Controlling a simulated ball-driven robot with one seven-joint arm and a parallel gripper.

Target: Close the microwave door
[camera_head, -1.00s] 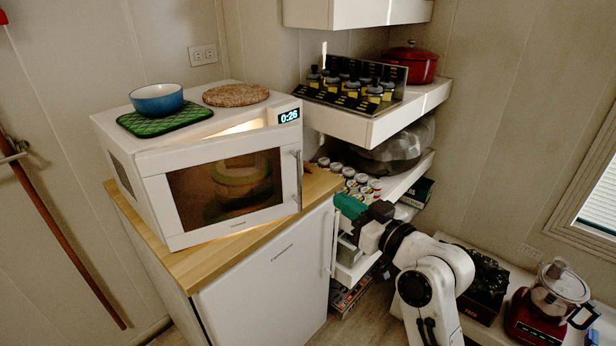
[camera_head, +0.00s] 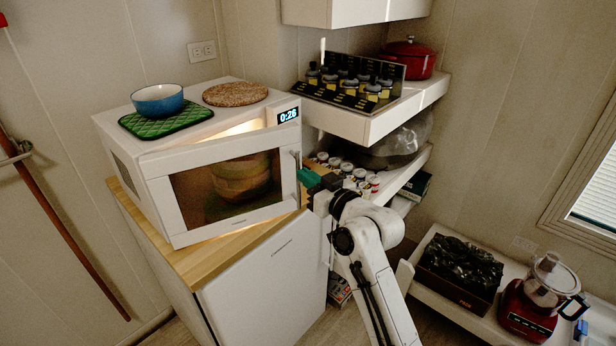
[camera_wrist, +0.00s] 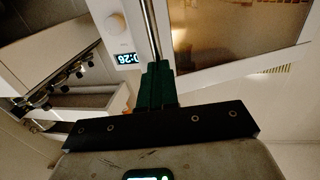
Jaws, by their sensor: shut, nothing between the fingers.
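The white microwave (camera_head: 130,155) stands on a small wood-topped cabinet. Its door (camera_head: 165,200) is ajar, hinged at the left, with a lit gap along the top and its right edge out from the body. A bowl-like item (camera_head: 240,178) shows through the window. My gripper (camera_head: 306,178) is shut, with green fingertips at the right edge of the door by its handle (camera_head: 298,165). In the wrist view, the shut fingers (camera_wrist: 157,82) sit at the lower end of the handle bar (camera_wrist: 152,30), below the clock display (camera_wrist: 127,58). I cannot tell whether they touch it.
A blue bowl (camera_head: 158,101) on a green mat (camera_head: 165,122) and a cork trivet (camera_head: 235,94) rest on the microwave. Shelves with a bottle rack (camera_head: 350,85) and cans (camera_head: 360,175) stand close at the right. A red food processor (camera_head: 530,305) is lower right.

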